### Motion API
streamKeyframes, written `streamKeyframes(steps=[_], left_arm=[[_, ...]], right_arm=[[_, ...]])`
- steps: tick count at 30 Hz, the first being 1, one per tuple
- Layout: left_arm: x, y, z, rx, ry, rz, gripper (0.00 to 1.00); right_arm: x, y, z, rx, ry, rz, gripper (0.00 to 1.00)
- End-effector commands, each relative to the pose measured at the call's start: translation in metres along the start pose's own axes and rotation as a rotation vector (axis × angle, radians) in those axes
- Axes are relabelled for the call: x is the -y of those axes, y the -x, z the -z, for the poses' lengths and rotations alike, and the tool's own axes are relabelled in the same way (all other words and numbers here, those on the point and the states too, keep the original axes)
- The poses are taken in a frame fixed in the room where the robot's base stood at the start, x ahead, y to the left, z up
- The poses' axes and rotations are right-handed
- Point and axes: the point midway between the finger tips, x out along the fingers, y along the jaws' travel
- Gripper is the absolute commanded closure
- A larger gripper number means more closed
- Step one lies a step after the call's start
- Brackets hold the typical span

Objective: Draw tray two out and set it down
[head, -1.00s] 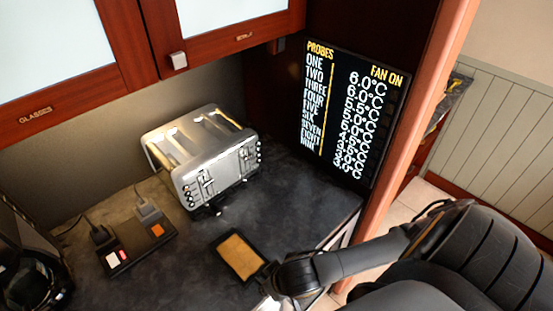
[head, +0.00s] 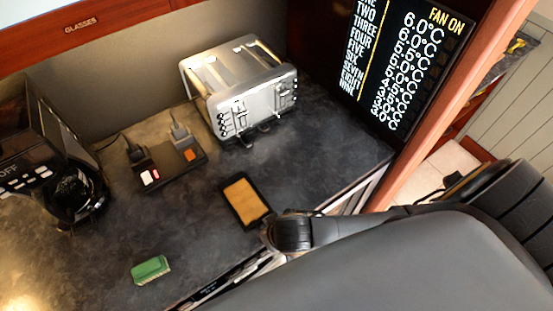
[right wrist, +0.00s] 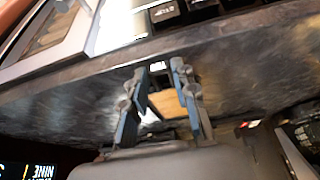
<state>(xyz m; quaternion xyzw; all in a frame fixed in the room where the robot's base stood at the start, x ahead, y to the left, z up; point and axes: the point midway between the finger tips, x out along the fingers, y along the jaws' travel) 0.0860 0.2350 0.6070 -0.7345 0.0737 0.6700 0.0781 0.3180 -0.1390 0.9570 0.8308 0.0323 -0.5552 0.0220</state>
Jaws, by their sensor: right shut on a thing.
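A small dark-rimmed tray with a tan inside (head: 246,200) shows at the middle of the head view, over the dark counter near its front edge. I cannot tell whether it rests on the counter or hangs just above it. My right gripper (head: 268,230) is at the tray's near end, shut on it. In the right wrist view the two fingers (right wrist: 160,100) reach toward the tray's tan surface (right wrist: 170,103), partly hidden behind them. No number can be read on the tray. My left gripper is not in view.
A steel toaster (head: 240,90) stands behind the tray. A black switch box (head: 165,168) with cables is to its left. A green sponge (head: 150,270) lies near the front edge, a coffee maker (head: 50,165) at far left. A temperature display (head: 405,60) stands at right.

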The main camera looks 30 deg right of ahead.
Motion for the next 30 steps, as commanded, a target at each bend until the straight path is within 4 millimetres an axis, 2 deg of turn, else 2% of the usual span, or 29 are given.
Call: streamKeyframes(steps=[30], left_arm=[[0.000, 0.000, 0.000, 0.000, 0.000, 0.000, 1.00]], right_arm=[[0.073, 0.000, 0.000, 0.000, 0.000, 0.002, 1.00]])
